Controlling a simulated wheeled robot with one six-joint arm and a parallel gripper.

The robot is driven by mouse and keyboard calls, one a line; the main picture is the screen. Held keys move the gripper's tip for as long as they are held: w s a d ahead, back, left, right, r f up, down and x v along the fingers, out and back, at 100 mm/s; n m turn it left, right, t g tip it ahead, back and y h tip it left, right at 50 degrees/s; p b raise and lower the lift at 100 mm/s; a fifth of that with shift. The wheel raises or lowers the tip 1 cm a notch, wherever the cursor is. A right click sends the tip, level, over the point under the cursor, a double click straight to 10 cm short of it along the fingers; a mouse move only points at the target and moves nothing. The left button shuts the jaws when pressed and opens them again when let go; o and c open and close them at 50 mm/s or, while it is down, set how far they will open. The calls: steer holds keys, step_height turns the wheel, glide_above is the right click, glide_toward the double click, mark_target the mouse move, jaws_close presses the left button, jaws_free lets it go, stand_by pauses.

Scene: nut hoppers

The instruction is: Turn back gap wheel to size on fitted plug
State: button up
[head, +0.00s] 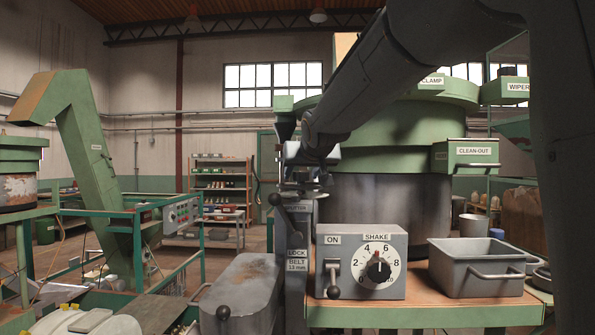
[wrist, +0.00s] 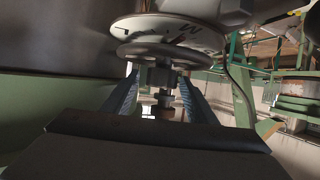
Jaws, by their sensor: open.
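In the wrist view, my gripper (wrist: 158,80) is open, with one blue finger on each side of a short metal stem (wrist: 160,100). Small gaps seem to show between fingers and stem; contact cannot be told. Above the fingertips is a round, pale wheel (wrist: 168,32) with dark markings on its face, likely the gap wheel, and a grey disc (wrist: 158,52) under it. The marks are too slanted to read. I cannot tell which part is the plug. In the head view, my arm reaches down to the left before the green hopper (head: 395,140); the fingers and wheel are not clear there.
A grey SHAKE dial box (head: 362,262) with an ON lever stands on the bench (head: 430,312), beside a metal bin (head: 475,270). A LOCK lever (head: 287,212) with a black knob stands close below my wrist. The CLEAN-OUT box (head: 472,158) juts out at right.

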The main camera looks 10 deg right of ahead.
steer(key=shift+w+f, duration=0.2)
steer(key=shift+w, duration=0.25)
steer(key=shift+a, duration=0.1)
steer(key=c, duration=1.1)
steer(key=shift+o, duration=0.2)
